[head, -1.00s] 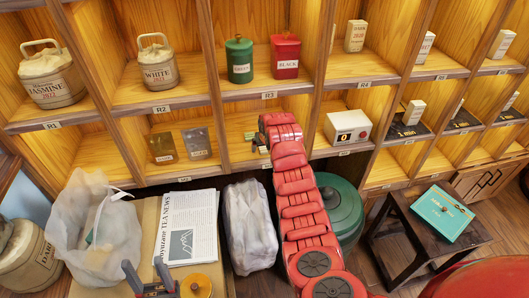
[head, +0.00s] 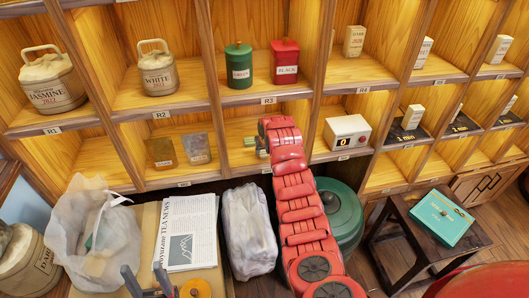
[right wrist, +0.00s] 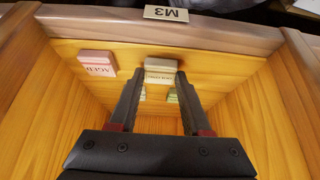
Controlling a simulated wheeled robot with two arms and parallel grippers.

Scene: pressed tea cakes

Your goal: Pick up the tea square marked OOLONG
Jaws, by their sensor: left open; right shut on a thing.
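In the right wrist view a small beige tea square (right wrist: 161,66) is between the fingertips of my right gripper (right wrist: 159,75), which is shut on it inside compartment M3. Its printed label is upside down and too small to read surely. A pink square marked AGED (right wrist: 97,64) lies to its left, apart from the fingers. A green piece (right wrist: 172,97) shows partly behind the fingers. In the head view my red right arm reaches into the shelf and mostly hides this compartment. My left gripper (head: 144,272) is open and empty at the bottom edge, over the low brown surface.
Shelf walls and the lip with the M3 plate (right wrist: 166,13) close in around my right gripper. A newspaper (head: 187,232), a plastic bag (head: 92,230) and a wrapped bundle (head: 248,230) lie below.

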